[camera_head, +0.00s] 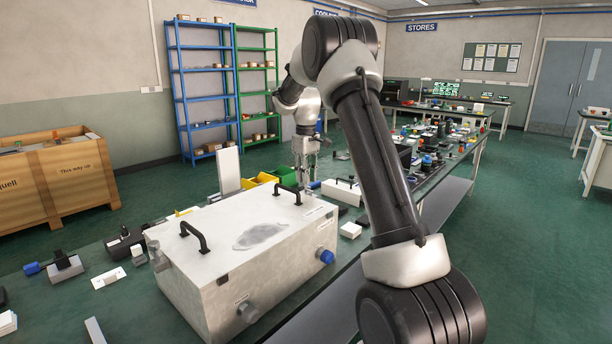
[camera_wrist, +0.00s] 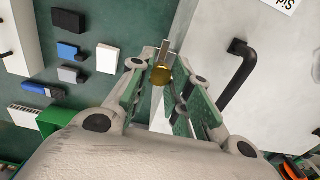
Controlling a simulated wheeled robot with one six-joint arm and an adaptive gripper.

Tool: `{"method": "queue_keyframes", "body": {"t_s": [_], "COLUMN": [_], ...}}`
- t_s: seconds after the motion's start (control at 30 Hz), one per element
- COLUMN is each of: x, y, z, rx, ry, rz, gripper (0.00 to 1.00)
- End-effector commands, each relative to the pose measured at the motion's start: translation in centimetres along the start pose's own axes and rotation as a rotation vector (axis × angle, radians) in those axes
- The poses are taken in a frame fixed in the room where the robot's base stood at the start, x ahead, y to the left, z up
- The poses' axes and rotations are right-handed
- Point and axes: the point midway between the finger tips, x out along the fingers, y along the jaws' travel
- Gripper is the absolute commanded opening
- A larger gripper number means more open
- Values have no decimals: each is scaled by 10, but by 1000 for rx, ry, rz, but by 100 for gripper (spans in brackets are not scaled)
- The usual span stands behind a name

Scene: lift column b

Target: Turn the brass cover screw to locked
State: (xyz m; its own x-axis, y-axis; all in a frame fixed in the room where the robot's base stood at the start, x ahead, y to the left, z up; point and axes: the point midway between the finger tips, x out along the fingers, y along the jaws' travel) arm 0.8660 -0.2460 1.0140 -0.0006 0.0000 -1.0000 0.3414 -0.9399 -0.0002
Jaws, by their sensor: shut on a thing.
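In the wrist view the brass cover screw (camera_wrist: 161,77) shows as a small round brass piece between the fingertips. My gripper (camera_wrist: 165,68) is shut on it, with one finger on each side. A flat grey metal piece (camera_wrist: 166,47) sticks out just beyond the screw. In the head view my gripper (camera_head: 304,172) points down behind the large pale box, and the screw cannot be made out there. The screw's turn angle and any locked mark cannot be read.
A large pale box (camera_head: 210,295) with two black handles fills the front of the bench. A pale surface with a black handle (camera_wrist: 238,75) lies right of my gripper in the wrist view. Small black and blue blocks (camera_wrist: 68,50) lie to its left. A yellow bin (camera_head: 262,179) stands near my gripper.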

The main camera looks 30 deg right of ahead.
Motion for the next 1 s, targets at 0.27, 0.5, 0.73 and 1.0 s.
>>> {"method": "queue_keyframes", "body": {"t_s": [0.27,0.5,0.73,1.0], "x": [0,0,-1,-1], "y": [0,0,0,0], "z": [0,0,0,0], "rx": [35,167,373,630], "ry": [1,1,1,2], "rz": [0,1,1,1], "gripper": [0,0,0,0]}}
